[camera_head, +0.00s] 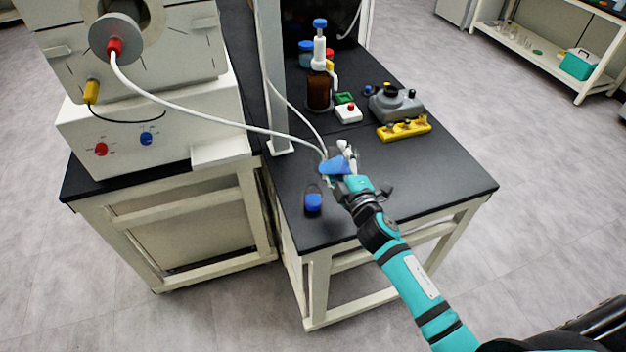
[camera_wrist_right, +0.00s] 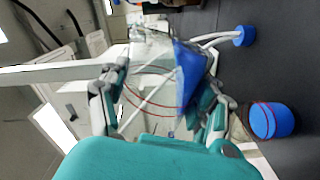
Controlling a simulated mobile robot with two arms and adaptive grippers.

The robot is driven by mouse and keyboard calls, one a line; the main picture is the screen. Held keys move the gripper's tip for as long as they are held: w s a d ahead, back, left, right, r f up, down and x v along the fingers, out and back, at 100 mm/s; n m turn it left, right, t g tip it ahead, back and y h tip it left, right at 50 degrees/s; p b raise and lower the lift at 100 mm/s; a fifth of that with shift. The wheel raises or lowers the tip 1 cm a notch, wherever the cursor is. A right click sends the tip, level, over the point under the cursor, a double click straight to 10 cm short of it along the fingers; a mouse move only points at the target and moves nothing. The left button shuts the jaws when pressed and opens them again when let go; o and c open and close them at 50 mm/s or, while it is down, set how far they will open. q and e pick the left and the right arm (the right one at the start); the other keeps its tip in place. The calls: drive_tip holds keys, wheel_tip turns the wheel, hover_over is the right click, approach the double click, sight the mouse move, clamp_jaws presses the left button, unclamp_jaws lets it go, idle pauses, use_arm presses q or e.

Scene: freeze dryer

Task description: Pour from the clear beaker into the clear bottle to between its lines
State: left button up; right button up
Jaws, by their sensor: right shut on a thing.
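My right gripper (camera_head: 343,166) is shut on the clear beaker, held above the black table. The beaker's blue liquid (camera_head: 335,165) shows between the fingers. In the right wrist view the liquid (camera_wrist_right: 190,78) forms a slanted wedge, so the beaker looks tilted; thin red lines circle its clear wall. The clear bottle (camera_head: 313,200) stands upright on the table, left of and nearer than the gripper, with blue in its lower part. It also shows in the right wrist view (camera_wrist_right: 270,120), with a thin red line near the blue. I see no stream between them. My left gripper is out of view.
A brown bottle with a dispenser (camera_head: 319,90), a grey device (camera_head: 395,104) and a yellow rack (camera_head: 404,129) stand farther back. A white hose (camera_head: 215,122) runs from the machine at left to near my gripper. The table's right front is clear.

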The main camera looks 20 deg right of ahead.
drive_tip(key=shift+a+r+n+p, duration=0.1)
drive_tip(key=shift+r+n+p, duration=0.25)
drive_tip(key=shift+n, duration=0.25)
idle(1.3)
